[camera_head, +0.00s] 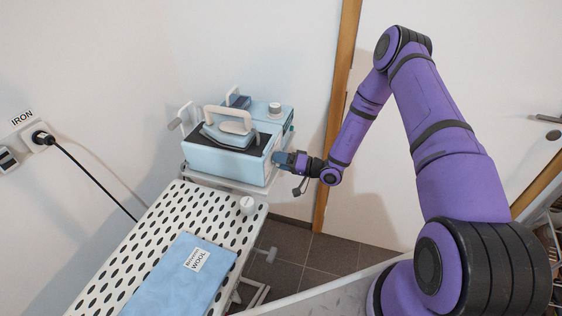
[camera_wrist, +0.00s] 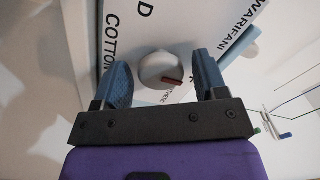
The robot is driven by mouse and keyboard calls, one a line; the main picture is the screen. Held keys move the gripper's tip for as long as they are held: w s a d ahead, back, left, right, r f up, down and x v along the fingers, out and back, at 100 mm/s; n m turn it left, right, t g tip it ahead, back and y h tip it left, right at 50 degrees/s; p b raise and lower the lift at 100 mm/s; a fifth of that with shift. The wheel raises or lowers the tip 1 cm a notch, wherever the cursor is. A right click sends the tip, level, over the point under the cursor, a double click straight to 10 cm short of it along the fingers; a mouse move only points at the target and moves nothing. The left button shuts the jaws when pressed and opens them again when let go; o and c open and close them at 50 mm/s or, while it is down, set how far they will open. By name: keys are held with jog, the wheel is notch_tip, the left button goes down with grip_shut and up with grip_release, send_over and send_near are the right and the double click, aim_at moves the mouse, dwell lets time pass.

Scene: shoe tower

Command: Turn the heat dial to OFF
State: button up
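The heat dial (camera_wrist: 161,70) is a round white knob with a red mark, in the wrist view. It sits on a light panel (camera_wrist: 185,30) with printed words, of which "COTTON" and "WARIFANI" can be read. My gripper (camera_wrist: 164,84) is open, with one blue fingertip on each side of the dial; gaps show between the fingers and the knob. In the head view my gripper (camera_head: 283,159) is at the right front side of the light blue iron station (camera_head: 225,165). The dial is hidden there behind my gripper.
A perforated ironing board (camera_head: 150,230) with a folded blue cloth (camera_head: 175,280) lies in front. A black plug (camera_head: 42,138) with a cable is in the left wall socket. A wooden door frame (camera_head: 338,90) stands behind my arm.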

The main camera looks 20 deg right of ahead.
jog(key=v, duration=1)
jog(key=shift+s+d, duration=0.25)
jog(key=shift+d, duration=0.05)
jog(key=s+a+r+n+g+h, duration=0.1)
jog(key=s+a+r+n+g, duration=0.2)
jog(key=r, duration=0.6)
jog(key=s+a+r+n+g+h, duration=0.1)
jog(key=s+r+g, duration=0.3)
jog(key=r, duration=0.6)
jog(key=s+a+r+n+g+h, duration=0.1)
jog(key=s+a+r+g, duration=0.3)
jog(key=r, duration=0.5)
jog(key=s+d+r+m+t+h, duration=0.2)
jog(key=s+r+h, duration=0.3)
jog(key=s+r, duration=0.4)
jog(key=s+d+r+m+t+h, duration=0.2)
jog(key=s+r+h, duration=0.4)
jog(key=s+r, duration=0.3)
jog(key=shift+s+d+t+h, duration=0.3)
jog(key=shift+s+d+t, duration=0.5)
jog(key=shift+s+d, duration=0.4)
